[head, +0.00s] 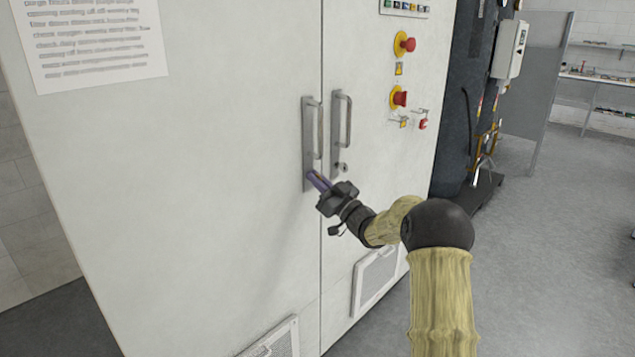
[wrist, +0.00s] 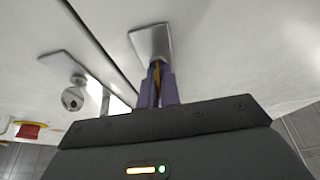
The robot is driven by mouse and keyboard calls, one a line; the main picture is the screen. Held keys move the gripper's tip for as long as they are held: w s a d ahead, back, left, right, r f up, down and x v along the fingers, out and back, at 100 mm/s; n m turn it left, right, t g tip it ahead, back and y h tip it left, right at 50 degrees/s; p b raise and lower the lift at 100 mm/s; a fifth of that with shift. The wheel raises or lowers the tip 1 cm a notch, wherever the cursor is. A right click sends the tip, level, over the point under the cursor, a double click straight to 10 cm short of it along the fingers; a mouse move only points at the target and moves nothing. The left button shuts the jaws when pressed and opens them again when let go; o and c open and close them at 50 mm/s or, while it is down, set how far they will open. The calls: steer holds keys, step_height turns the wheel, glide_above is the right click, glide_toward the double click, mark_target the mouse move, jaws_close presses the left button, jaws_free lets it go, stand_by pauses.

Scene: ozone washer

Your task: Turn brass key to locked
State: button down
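My gripper (head: 315,177) is at the lower end of the left door's handle plate (head: 308,187), its purple fingers pointing at the cabinet. In the wrist view, the fingers (wrist: 158,86) are close together on a narrow brass-coloured piece, which looks like the brass key (wrist: 157,73). Its far end meets the metal plate (wrist: 150,42). The fingers hide most of the key, so its turn angle cannot be read. A round silver lock (head: 342,168) is on the right door's plate; it also shows in the wrist view (wrist: 73,98).
Two door handles (head: 345,118) stick out just above my gripper, either side of the door seam. Red emergency buttons (head: 400,97) and small hanging tags (head: 422,123) are to the right. Vents (head: 374,280) sit low. Open floor (head: 560,240) lies right.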

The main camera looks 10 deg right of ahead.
steer(key=shift+f, duration=0.1)
steer(key=c, duration=1.6)
jaws_free()
steer(key=v, duration=1.7)
steer(key=shift+s+d+b, duration=0.1)
steer(key=shift+d+b, duration=0.05)
steer(key=shift+b, duration=0.25)
